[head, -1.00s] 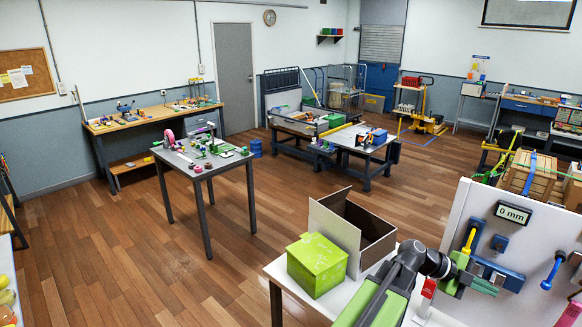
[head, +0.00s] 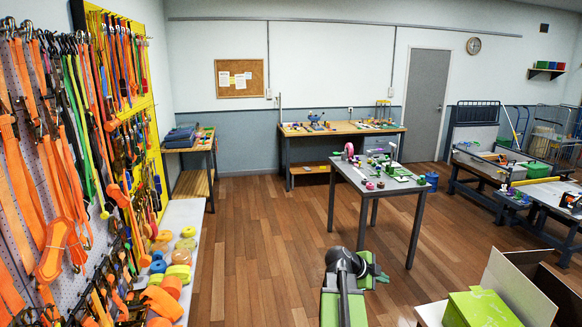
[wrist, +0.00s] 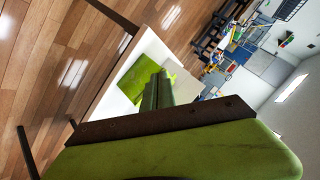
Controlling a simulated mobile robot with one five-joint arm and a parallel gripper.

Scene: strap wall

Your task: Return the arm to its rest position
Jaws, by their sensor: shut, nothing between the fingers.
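My arm rises from the bottom middle of the head view, with its dark joints and green parts. My gripper (head: 373,275) is at its far end, over the wooden floor, and looks small and partly hidden behind the wrist. In the wrist view the green fingers (wrist: 158,90) are together with nothing between them. They show in front of a white table with a green box (wrist: 137,80), but I cannot see them touching either.
The green box (head: 480,309) and an open cardboard box (head: 518,284) stand at the lower right. A grey table (head: 387,184) with small items stands ahead. Orange straps (head: 55,235) hang on a wall rack at left. The floor (head: 262,250) between is clear.

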